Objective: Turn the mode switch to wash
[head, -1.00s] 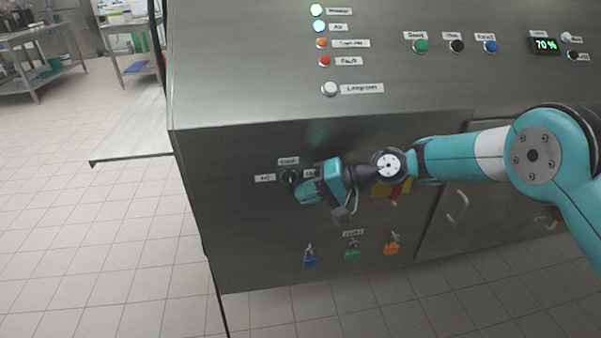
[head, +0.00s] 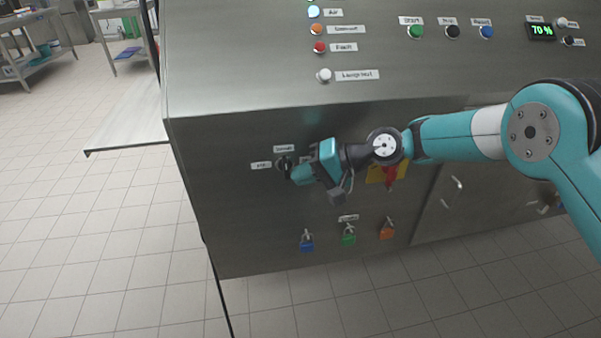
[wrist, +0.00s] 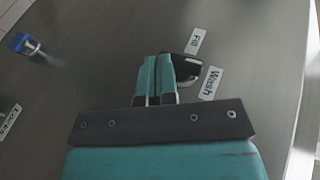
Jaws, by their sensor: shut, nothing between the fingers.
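The mode switch (head: 284,164) is a black round knob on the machine's steel front. In the wrist view, the dark knob (wrist: 187,68) is partly hidden behind my fingers. The label Fill (head: 261,165) is at its left in the head view. Another label is mostly hidden by my gripper. My gripper (head: 293,174) is shut and empty, its tips at the lower right edge of the knob. The fingers (wrist: 158,78) are together; I cannot tell whether they touch it. The knob's pointing direction is unclear.
Blue (head: 307,244), green (head: 348,235) and orange (head: 387,230) padlocks hang below the switch. A red handle on a yellow plate (head: 375,174) is behind my arm. Buttons and lamps line the sloped top. A shelf (head: 125,132) juts out at left; floor is open there.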

